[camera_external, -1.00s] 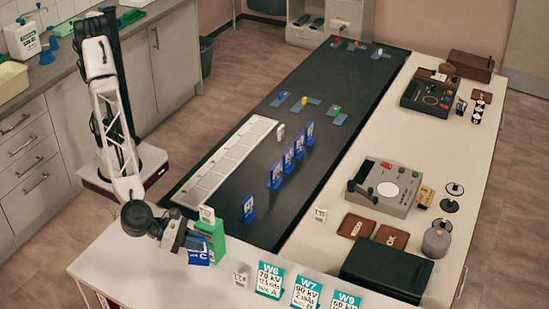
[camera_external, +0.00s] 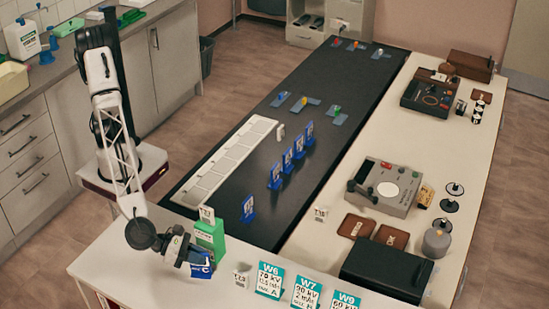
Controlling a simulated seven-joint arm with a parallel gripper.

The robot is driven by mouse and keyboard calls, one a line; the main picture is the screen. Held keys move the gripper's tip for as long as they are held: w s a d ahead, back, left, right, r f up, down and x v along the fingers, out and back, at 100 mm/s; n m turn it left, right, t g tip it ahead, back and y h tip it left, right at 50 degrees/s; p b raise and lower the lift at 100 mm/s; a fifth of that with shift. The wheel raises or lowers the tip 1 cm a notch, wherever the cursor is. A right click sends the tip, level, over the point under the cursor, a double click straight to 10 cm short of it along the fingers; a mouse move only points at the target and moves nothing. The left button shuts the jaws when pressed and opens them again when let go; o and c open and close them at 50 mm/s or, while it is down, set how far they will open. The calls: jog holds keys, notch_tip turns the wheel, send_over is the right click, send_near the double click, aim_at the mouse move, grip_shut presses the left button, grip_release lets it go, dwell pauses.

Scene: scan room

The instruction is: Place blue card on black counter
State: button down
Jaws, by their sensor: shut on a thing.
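A blue card (camera_external: 202,268) with white marking is held in my gripper (camera_external: 196,256), which is shut on it at the front left, above the white table. The fingertips are partly hidden by the gripper body and the card. The card is right in front of a green box (camera_external: 211,237); I cannot tell whether they touch. The black counter (camera_external: 305,190) stretches away behind it. Several other blue cards stand upright on the counter, one alone (camera_external: 248,209) and a row (camera_external: 287,161) farther back.
A white segmented tray (camera_external: 226,162) lies along the counter's left side. Teal-topped signs (camera_external: 269,281) stand at the front edge. A small white tag (camera_external: 207,214) stands by the green box. A black box (camera_external: 386,274) is at front right.

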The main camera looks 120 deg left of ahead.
aim_at(201, 272)
jog(key=shift+f, duration=1.6)
jog(key=shift+f, duration=0.15)
jog(key=c, duration=1.2)
grip_release()
jog(key=shift+o, duration=0.2)
jog(key=shift+s+d+r, duration=0.1)
jog(key=shift+s+r, duration=0.05)
jog(key=shift+r, duration=0.05)
jog(key=v, duration=1.1)
jog(key=shift+s+d+r, duration=0.15)
jog(key=shift+s, duration=0.1)
